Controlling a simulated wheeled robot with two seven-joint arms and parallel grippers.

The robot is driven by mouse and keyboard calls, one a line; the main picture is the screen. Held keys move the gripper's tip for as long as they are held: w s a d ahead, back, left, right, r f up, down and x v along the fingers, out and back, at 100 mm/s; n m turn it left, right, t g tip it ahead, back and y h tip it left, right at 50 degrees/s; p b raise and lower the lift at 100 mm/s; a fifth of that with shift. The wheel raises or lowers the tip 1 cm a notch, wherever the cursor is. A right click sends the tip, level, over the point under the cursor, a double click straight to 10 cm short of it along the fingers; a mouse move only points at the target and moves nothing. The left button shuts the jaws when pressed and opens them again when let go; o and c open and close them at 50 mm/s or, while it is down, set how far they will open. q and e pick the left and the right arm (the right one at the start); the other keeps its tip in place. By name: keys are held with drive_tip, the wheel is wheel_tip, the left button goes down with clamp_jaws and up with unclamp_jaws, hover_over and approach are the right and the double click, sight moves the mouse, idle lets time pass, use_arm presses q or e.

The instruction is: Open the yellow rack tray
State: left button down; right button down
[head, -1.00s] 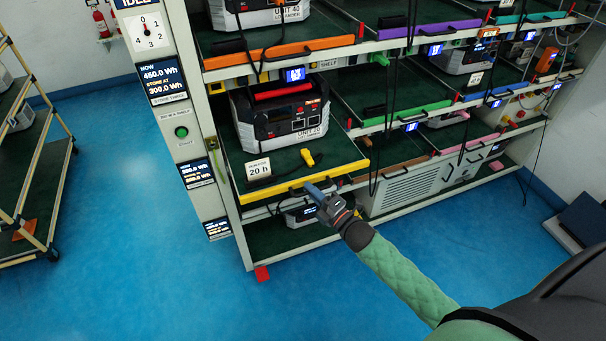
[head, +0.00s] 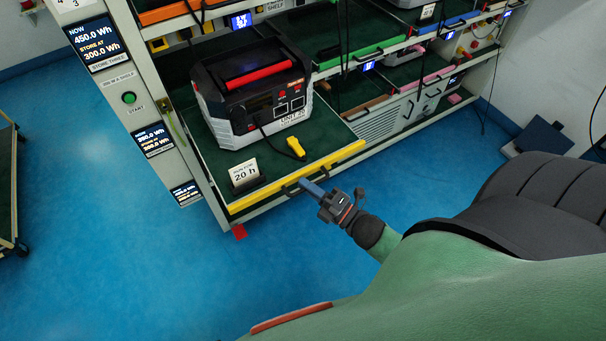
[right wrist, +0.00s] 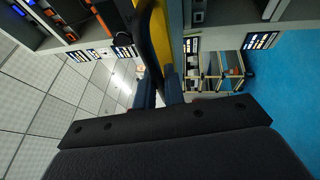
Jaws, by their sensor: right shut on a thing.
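The yellow-edged rack tray (head: 330,160) stands drawn out of the rack toward me, with a green surface. A black bar handle (head: 292,189) sits on its yellow front edge. My right gripper (head: 306,185) has its blue fingers shut on this handle. In the right wrist view, the black handle (right wrist: 150,38) runs between the fingers (right wrist: 160,92), beside the yellow edge (right wrist: 170,72). My left gripper is not in view.
The rack's white post (head: 150,108) with display screens and a green START button (head: 129,98) stands left of the tray. Other trays with orange and green edges (head: 362,54) lie above and right. The blue floor (head: 120,270) in front is clear.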

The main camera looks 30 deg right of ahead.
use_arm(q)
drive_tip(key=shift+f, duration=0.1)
use_arm(e)
drive_tip(key=shift+s+a+f, duration=0.1)
drive_tip(key=shift+s+f, duration=0.05)
drive_tip(key=shift+f, duration=0.05)
drive_tip(key=c, duration=1.8)
unclamp_jaws()
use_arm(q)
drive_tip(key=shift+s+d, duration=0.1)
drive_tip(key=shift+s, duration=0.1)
use_arm(e)
drive_tip(key=shift+s+r, duration=0.15)
drive_tip(key=shift+s, duration=0.05)
